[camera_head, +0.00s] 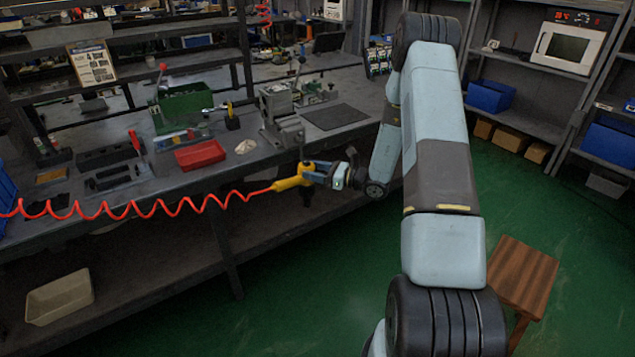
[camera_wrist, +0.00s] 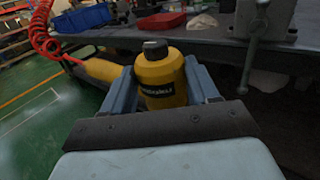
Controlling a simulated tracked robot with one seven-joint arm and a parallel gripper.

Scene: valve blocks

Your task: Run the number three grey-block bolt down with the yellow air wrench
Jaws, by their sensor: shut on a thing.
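The yellow air wrench (camera_head: 291,183) is at the bench's front edge, its coiled red hose (camera_head: 150,209) running left. My gripper (camera_head: 313,176) is shut around the wrench body, in front of the bench. In the wrist view the yellow wrench (camera_wrist: 160,78), with a dark label and a grey-black cap, sits between the two blue-grey fingers of my gripper (camera_wrist: 165,88). Dark grey blocks (camera_head: 108,177) lie on the left of the bench beside a red-handled clamp (camera_head: 136,145). Block numbers and bolts are too small to tell.
A red tray (camera_head: 200,155), a green bin (camera_head: 183,108) and a grey vise (camera_head: 284,120) stand on the bench (camera_head: 232,167). A dark mat (camera_head: 335,116) lies right of the vise. A wooden stool (camera_head: 513,273) stands on the open green floor at the right.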

